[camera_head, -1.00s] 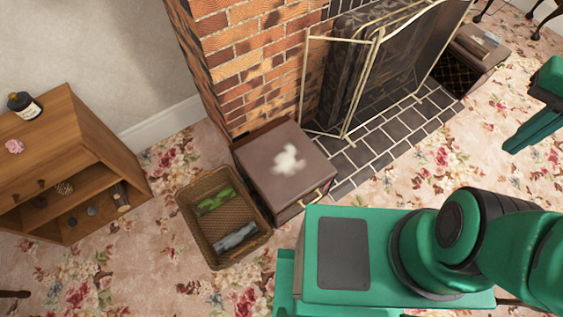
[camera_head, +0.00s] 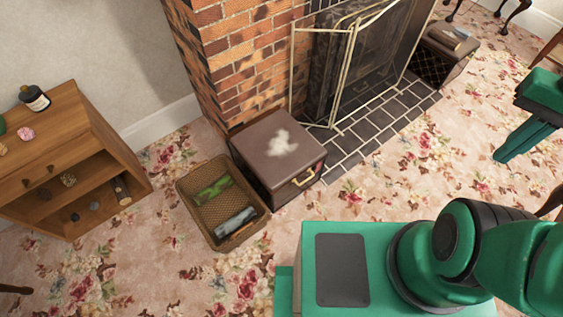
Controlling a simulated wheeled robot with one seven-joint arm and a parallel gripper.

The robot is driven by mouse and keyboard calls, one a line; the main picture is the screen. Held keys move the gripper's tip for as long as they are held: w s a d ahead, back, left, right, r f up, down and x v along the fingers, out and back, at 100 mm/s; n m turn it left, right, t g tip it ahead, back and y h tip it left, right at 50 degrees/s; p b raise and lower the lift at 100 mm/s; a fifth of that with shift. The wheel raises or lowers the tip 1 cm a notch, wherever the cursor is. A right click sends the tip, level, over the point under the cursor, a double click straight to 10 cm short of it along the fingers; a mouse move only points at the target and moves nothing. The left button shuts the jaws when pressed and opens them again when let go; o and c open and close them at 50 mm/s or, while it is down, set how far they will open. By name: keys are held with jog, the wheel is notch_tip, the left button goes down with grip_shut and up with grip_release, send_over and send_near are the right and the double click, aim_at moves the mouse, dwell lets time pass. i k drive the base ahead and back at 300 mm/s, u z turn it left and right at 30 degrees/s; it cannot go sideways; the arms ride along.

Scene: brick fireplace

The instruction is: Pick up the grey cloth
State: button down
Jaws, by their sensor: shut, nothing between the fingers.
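A grey, folded-looking piece, which looks like the grey cloth (camera_head: 236,221), lies in the near end of a brown wicker basket (camera_head: 191,207) on the floor, left of centre. A green piece (camera_head: 213,190) lies beside it in the far end of the basket. My gripper (camera_head: 500,157) is at the right edge, over the carpet, with its green fingers together and empty. It is far to the right of the basket and touches nothing that I can see.
A brown box (camera_head: 265,143) with a whitish patch on top stands against the basket's right side. A wooden shelf unit (camera_head: 55,125) stands left. The brick fireplace and its brass-framed screen (camera_head: 345,75) are behind. Floral carpet (camera_head: 150,270) is clear in front of the basket.

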aim_at(462, 33)
jog(key=u, duration=0.05)
jog(key=k, duration=1.15)
jog(key=z, duration=0.6)
jog(key=i, duration=1)
jog(key=z, duration=0.5)
jog(key=i, duration=1.05)
jog(key=u, duration=0.05)
